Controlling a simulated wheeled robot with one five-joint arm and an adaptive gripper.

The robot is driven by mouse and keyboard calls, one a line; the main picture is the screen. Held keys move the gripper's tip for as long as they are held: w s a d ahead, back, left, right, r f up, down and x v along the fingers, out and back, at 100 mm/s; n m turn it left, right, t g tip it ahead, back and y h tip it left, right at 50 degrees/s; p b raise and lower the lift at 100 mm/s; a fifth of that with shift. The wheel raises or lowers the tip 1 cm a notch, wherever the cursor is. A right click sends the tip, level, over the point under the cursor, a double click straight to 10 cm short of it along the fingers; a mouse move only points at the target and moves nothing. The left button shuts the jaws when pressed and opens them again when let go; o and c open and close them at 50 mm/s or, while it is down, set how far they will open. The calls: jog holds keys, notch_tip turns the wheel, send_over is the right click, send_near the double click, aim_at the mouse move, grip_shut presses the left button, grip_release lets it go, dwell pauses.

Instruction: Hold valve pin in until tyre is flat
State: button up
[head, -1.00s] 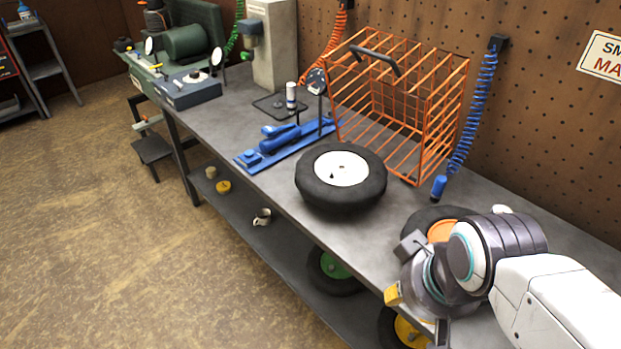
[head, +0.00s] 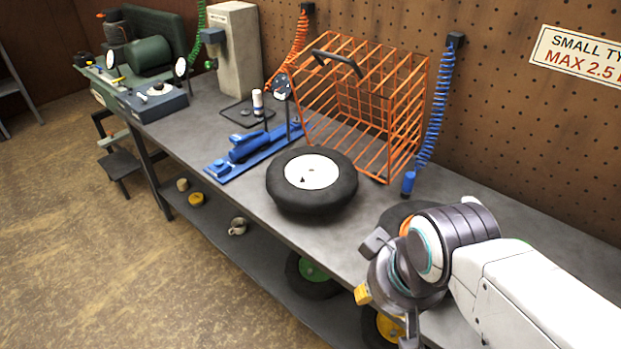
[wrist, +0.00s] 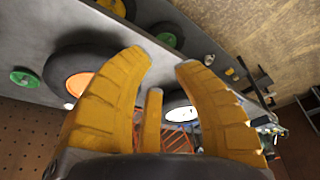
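The tyre with a white hub (head: 335,203) lies flat on the bench in the head view, and looks round and full. A small dark valve stub (head: 303,180) shows on its white hub; its pin is too small to make out. My gripper (wrist: 162,62) has its yellow fingers spread, with nothing between them. In the head view it hangs at the bench's front edge, right of and nearer than the tyre, apart from it. In the wrist view the white hub (wrist: 180,106) shows beyond the fingers, partly hidden by them.
An orange wire cage (head: 365,105) stands behind the tyre, with a blue coiled hose (head: 435,110) to its right. A blue tool (head: 248,147) lies left of the tyre. A tyre with an orange hub (wrist: 80,83) lies near my arm. Several wheels and cups sit on the lower shelf (head: 215,240).

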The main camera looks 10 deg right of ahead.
jog(key=shift+c, duration=0.3)
grip_shut()
dwell(0.6)
jog(key=shift+c, duration=1.9)
grip_release()
